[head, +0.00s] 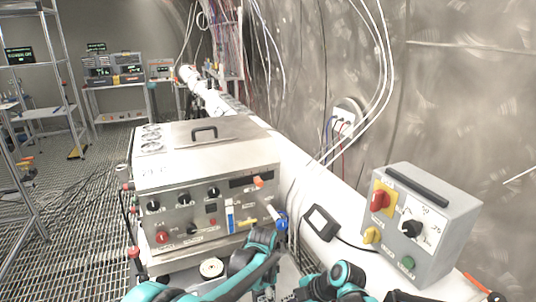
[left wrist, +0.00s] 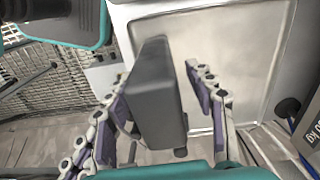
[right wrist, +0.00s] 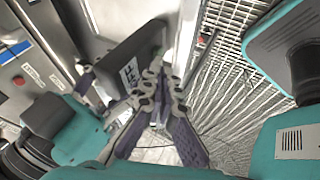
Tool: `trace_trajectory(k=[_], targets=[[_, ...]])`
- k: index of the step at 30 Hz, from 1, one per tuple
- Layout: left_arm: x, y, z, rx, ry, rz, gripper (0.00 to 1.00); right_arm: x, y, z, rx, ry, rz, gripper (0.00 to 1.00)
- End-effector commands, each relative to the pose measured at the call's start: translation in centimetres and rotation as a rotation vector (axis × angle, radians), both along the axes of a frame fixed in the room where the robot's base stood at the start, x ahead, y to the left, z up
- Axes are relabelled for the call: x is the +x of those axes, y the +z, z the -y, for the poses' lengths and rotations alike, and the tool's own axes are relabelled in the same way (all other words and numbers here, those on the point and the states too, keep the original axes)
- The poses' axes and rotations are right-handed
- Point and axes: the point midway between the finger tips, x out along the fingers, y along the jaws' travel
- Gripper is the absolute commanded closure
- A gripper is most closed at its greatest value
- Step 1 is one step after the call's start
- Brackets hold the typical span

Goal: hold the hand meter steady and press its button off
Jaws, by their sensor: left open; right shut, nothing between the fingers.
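A dark grey box-shaped hand meter (left wrist: 155,95) stands between the fingers of my left gripper (left wrist: 156,76) in the left wrist view. The left fingers are open, one on each side of it, with a gap visible on the right side. The hand meter also shows in the right wrist view (right wrist: 128,52), tilted, with a small white marked patch on its near face. My right gripper (right wrist: 153,70) is shut and empty, its tips close to that patch; I cannot tell if they touch.
A steel cabinet (head: 208,176) with knobs and buttons stands ahead. To its right are a small black device (head: 321,222) on a white ledge and a grey control box (head: 418,225) with a red switch. Cables hang along the wall. Grated floor (head: 75,190) lies open at left.

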Motion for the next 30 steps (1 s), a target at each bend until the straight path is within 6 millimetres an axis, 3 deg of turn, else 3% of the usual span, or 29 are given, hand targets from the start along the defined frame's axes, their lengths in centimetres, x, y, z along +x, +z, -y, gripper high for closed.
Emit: trace_trajectory(k=[5,18,24,30], targets=[[0.0,1.0,0.0,0.000,0.000,0.000,0.45,0.0,0.0,0.0,0.000,0.000,0.000,1.00],[0.0,9.8,0.0,0.000,0.000,0.000,0.45,0.0,0.0,0.0,0.000,0.000,0.000,1.00],[-0.1,11.8,-0.1,0.000,0.005,0.002,0.45,-0.1,0.1,0.0,0.000,-0.006,-0.003,1.00],[-2.2,14.1,-2.9,-0.024,0.130,0.067,0.45,-1.8,2.0,1.3,-0.004,-0.200,-0.077,1.00]])
